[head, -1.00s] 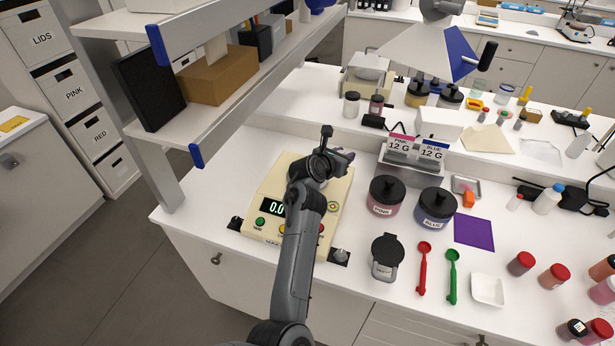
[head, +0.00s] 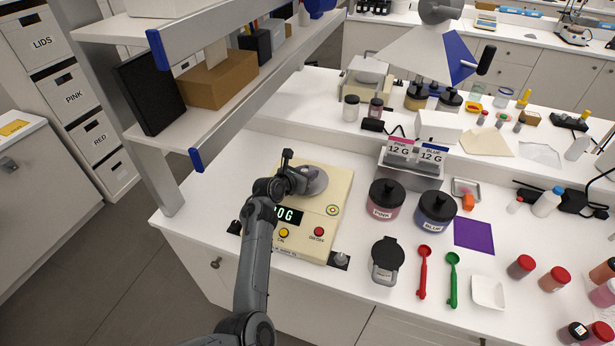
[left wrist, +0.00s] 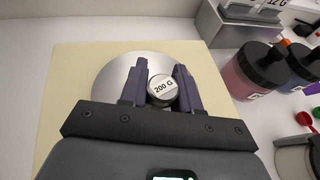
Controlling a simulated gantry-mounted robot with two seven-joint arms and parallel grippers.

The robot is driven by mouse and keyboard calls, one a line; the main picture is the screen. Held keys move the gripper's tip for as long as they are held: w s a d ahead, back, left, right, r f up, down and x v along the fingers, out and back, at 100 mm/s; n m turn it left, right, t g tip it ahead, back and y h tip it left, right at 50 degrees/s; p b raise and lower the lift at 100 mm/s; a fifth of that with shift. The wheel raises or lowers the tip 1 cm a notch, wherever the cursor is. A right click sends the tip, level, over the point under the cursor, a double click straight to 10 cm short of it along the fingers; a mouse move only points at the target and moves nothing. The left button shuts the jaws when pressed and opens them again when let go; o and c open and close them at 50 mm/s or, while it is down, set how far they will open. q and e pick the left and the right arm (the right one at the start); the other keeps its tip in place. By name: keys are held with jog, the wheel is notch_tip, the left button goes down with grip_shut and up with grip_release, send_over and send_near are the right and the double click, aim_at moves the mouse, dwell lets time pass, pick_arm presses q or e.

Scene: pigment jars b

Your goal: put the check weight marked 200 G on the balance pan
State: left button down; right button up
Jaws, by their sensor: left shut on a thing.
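The check weight marked 200 G (left wrist: 163,88) is a small metal cylinder, its label facing up in the left wrist view. My left gripper (left wrist: 162,82) is shut on it, one purple-grey finger on each side. The round metal balance pan (left wrist: 113,72) lies below and around the weight. I cannot tell whether the weight touches it. In the head view, my left gripper (head: 306,182) is over the pan (head: 318,186) of the cream balance (head: 335,185), and the weight is hidden there. The display (head: 290,215) is partly covered by my arm; "0G" shows. My right gripper is not in view.
A pink jar (head: 385,200) and a blue jar (head: 436,210) stand right of the balance, near a dark-lidded container (head: 387,260). Red (head: 424,270) and green (head: 452,275) scoops lie further right. A shelf (head: 240,95) overhangs at the back left.

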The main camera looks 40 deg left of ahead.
pick_arm(q)
jog(key=shift+f, duration=0.7)
jog(key=shift+f, duration=0.2)
jog(key=c, duration=0.8)
grip_release()
